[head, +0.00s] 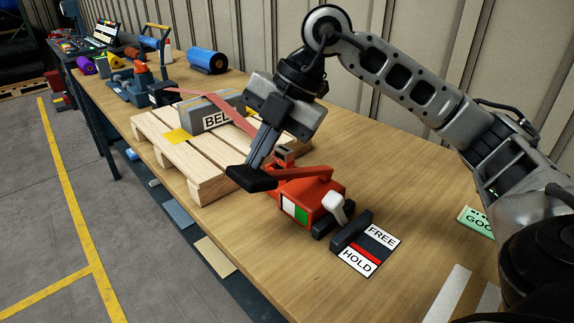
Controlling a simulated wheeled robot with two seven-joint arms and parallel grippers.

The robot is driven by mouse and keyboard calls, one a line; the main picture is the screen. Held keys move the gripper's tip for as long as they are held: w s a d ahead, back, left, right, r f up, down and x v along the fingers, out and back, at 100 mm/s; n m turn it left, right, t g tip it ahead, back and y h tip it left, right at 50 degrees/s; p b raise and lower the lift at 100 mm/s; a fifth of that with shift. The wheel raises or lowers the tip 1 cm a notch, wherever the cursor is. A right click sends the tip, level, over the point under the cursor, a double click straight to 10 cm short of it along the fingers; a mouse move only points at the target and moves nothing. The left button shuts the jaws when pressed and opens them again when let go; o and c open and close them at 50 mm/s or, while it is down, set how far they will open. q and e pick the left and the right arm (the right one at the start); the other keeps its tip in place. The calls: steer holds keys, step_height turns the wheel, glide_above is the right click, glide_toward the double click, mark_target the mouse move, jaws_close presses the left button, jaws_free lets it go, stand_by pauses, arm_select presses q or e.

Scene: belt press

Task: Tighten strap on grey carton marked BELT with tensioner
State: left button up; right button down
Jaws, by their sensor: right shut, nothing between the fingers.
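The grey carton marked BELT (203,116) sits on a wooden pallet (189,158) on the workbench. A red strap (231,116) runs over it from the back left toward the tensioner. The red-orange tensioner (318,199) stands on the bench right of the pallet, with a green-and-white patch on its front and a pale lever knob (340,207). My right gripper (252,178) is shut and empty, low between the pallet and the tensioner; I cannot tell whether it touches either. It hides part of the carton and strap. My left gripper is out of view.
A FREE/HOLD card (386,238) lies right of the tensioner, beside a dark block (351,231). A green card (475,221) lies farther right. A blue roll (208,61) and several tools stand at the back.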

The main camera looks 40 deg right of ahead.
steer(key=shift+w+p+v, duration=0.2)
steer(key=shift+p+v, duration=0.55)
steer(key=shift+v, duration=0.25)
steer(key=shift+w+p+v, duration=0.25)
steer(key=shift+p+v, duration=0.45)
steer(key=shift+v, duration=0.35)
stand_by(1.9)
